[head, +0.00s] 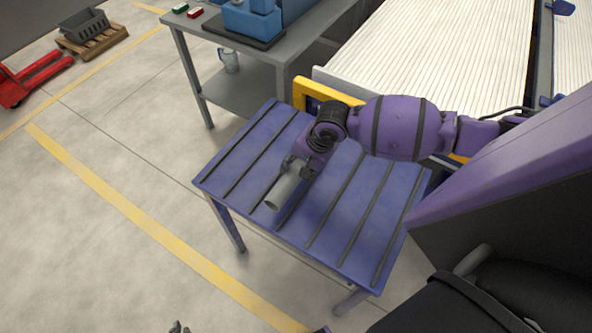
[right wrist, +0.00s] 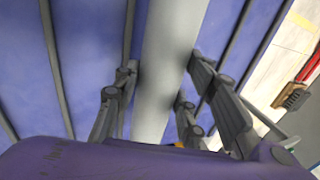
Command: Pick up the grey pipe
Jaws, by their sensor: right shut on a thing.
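The grey pipe (head: 282,191) is over the purple slatted table (head: 335,205) in the head view, with its open end toward the lower left. In the right wrist view the pipe (right wrist: 168,65) runs between the fingers of my right gripper (right wrist: 160,95). I cannot tell whether the pipe touches the table. Only a small dark tip of my left gripper (head: 179,327) shows at the bottom edge of the head view.
A grey workbench (head: 285,55) with blue equipment stands behind the table. A roller conveyor (head: 430,50) with a yellow end part is at the back right. A red pallet jack (head: 35,78) and a pallet (head: 92,40) are far left. The floor left of the table is clear.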

